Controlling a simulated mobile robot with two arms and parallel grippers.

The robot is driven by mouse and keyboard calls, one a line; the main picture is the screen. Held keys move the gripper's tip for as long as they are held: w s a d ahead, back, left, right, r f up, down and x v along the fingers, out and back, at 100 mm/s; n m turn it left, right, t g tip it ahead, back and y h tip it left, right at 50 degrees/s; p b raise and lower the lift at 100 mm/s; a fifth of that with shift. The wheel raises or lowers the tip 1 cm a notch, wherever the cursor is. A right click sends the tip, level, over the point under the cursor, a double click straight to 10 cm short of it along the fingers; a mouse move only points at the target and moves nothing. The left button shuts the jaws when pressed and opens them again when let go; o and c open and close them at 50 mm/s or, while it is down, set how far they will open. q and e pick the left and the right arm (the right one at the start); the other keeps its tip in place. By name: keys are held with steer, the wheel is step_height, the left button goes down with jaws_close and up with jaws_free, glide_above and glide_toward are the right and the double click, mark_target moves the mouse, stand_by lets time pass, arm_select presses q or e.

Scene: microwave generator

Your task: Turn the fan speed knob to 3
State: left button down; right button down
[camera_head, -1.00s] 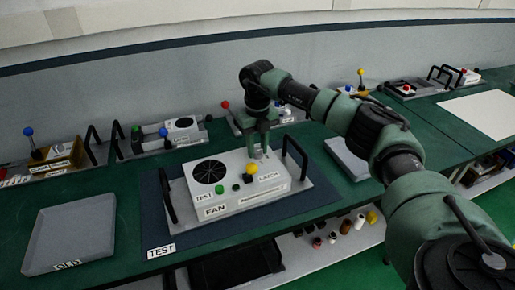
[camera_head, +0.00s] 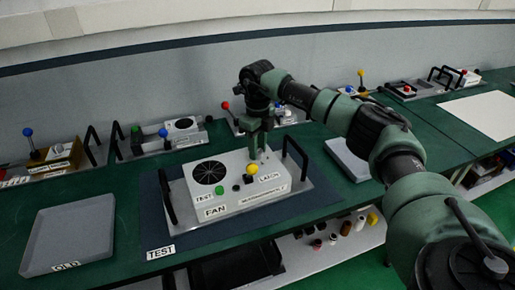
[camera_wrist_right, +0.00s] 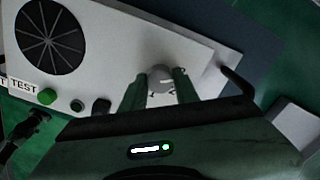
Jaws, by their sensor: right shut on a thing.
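The white fan unit (camera_head: 215,207), labelled FAN, sits on a grey tray on the blue TEST mat (camera_head: 160,232). Its top has a round black grille (camera_head: 209,172), a green button (camera_head: 220,190) and a yellow-topped control (camera_head: 251,169) by the LATCH label. My right gripper (camera_head: 258,155) reaches down from above to the back right of the unit. In the right wrist view, its two fingers (camera_wrist_right: 160,88) are shut on a round grey knob (camera_wrist_right: 161,77). The fingers partly hide the knob and its markings, so its setting cannot be read. My left gripper is not in view.
Black handles (camera_head: 168,196) stand at both ends of the fan unit's tray. An empty grey OLD tray (camera_head: 70,235) lies at left, another grey tray (camera_head: 347,160) at right. More panels with levers stand along the wall. Green table between the OLD tray and the mat is clear.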

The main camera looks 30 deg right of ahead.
steer(key=c, duration=1.1)
jaws_free()
steer(key=shift+s, duration=0.1)
steer(key=shift+o, duration=0.2)
step_height(320, 180, up, 8)
steer(key=shift+f+b, duration=0.1)
steer(key=shift+b, duration=0.85)
